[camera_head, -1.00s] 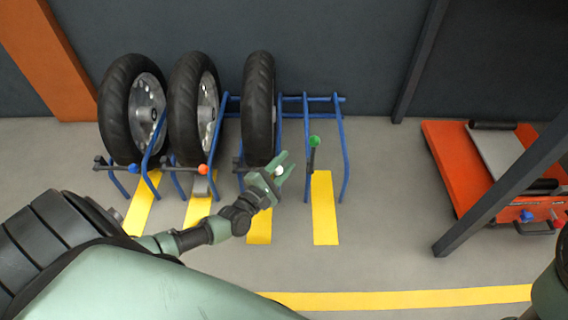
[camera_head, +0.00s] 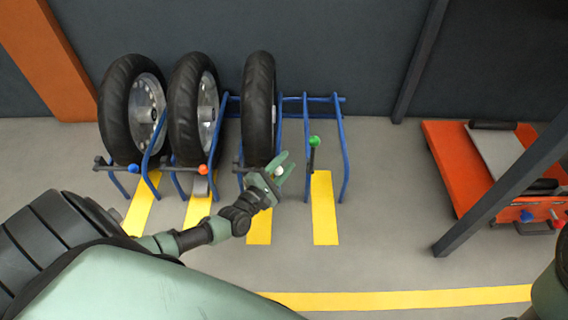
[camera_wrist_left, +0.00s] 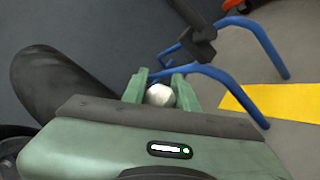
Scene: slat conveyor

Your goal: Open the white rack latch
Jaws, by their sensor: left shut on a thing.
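The white rack latch knob (camera_head: 278,171) is at the front of the third slot of the blue rack (camera_head: 345,160), below the third wheel (camera_head: 258,110). My left gripper (camera_head: 281,172) is shut on this knob. In the left wrist view the white knob (camera_wrist_left: 160,95) sits between the two green fingers of my left gripper (camera_wrist_left: 161,91). The latch's dark bar shows partly to the left of the fingers in the head view. My right gripper is not in view.
Other latches have a blue knob (camera_head: 133,168), a red-orange knob (camera_head: 203,168) and a green knob (camera_head: 315,141). The green one's bar stands upright at the empty slot. An orange cart (camera_head: 450,170) stands at the right behind a dark post (camera_head: 500,190). Floor in front is clear.

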